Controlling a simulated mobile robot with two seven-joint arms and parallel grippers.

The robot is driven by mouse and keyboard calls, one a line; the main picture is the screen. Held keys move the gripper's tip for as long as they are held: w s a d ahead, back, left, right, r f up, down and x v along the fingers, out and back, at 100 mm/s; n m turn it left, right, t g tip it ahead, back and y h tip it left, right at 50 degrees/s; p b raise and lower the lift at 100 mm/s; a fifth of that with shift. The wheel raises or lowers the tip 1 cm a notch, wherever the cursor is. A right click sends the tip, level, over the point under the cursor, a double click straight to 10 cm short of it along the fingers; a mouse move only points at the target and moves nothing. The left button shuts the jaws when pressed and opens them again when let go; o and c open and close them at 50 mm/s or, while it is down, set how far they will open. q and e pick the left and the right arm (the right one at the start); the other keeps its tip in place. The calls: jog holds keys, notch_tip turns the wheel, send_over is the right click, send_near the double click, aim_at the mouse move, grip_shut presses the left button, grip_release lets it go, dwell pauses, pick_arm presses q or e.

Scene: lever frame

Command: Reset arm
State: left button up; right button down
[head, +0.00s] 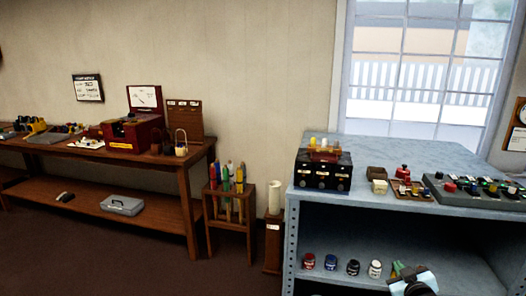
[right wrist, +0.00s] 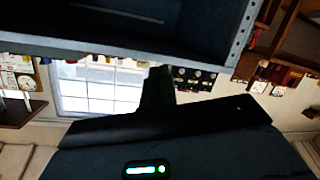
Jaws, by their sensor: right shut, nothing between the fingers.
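The lever frame (head: 322,172) is a dark box on the left end of the blue-grey bench, with yellow and white handles standing up along its top and round fittings on its front. A dark box with round fittings, likely the same frame, also shows upside down in the right wrist view (right wrist: 192,78). My right gripper (head: 408,270) is low at the bottom right of the head view, in front of the bench's lower shelf and well apart from the lever frame. In the right wrist view its dark fingers (right wrist: 157,84) are together and empty. My left gripper is not in view.
The bench (head: 430,216) also holds small blocks and a grey panel (head: 475,195) with coloured knobs. Several jars (head: 353,267) stand on its lower shelf. A rack of coloured sticks (head: 232,205) and a wooden table (head: 70,150) stand left. Dark floor is open at the lower left.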

jog(key=s+a+f+g+y, duration=0.1)
jog(key=s+a+f+g, duration=0.1)
jog(key=s+a+f, duration=0.6)
jog(key=s+a+f+g+y, duration=0.1)
jog(key=s+a+f+y, duration=0.15)
jog(key=s+f, duration=0.95)
jog(key=s+a+g, duration=0.1)
jog(key=s+a, duration=0.3)
jog(key=s, duration=0.8)
jog(key=s+a+m+g, duration=0.1)
jog(key=s+a, duration=0.3)
jog(key=s, duration=0.9)
jog(key=shift+s+a+f+m+g, duration=0.15)
jog(key=shift+s+f+m+g, duration=0.15)
jog(key=shift+g, duration=0.4)
